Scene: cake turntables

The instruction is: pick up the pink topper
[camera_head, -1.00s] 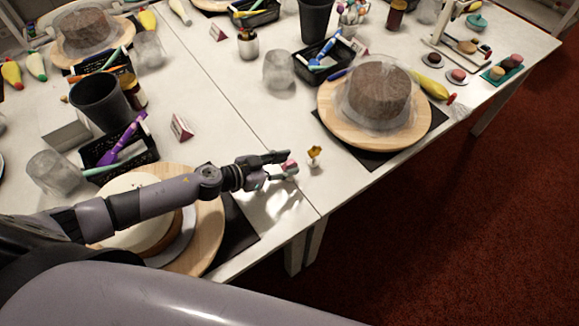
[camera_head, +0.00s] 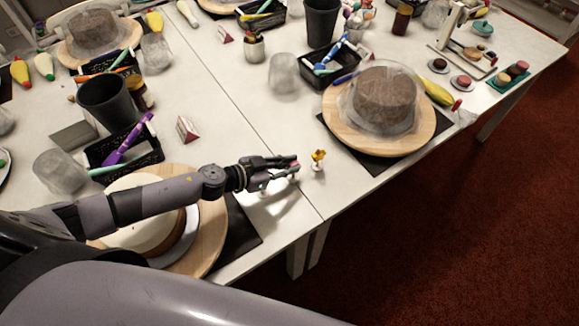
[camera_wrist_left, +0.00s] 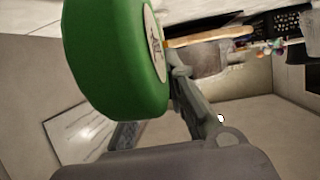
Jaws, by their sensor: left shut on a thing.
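My left gripper (camera_head: 288,169) reaches in over the near part of the white table, its fingers close together. It is shut on the pink topper (camera_head: 295,163), of which only a small pink bit shows at the fingertips; the fingers hide the rest. I cannot tell whether the topper is clear of the table. A yellow topper (camera_head: 318,158) stands upright just right of the fingertips, apart from them. My right gripper is not in view.
A wooden turntable (camera_head: 347,133) with a wrapped brown cake stands beyond to the right. Another turntable (camera_head: 211,232) with a pale cake lies under my left arm. A large green round thing (camera_wrist_left: 108,60) fills part of the left wrist view. The table's front edge is close.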

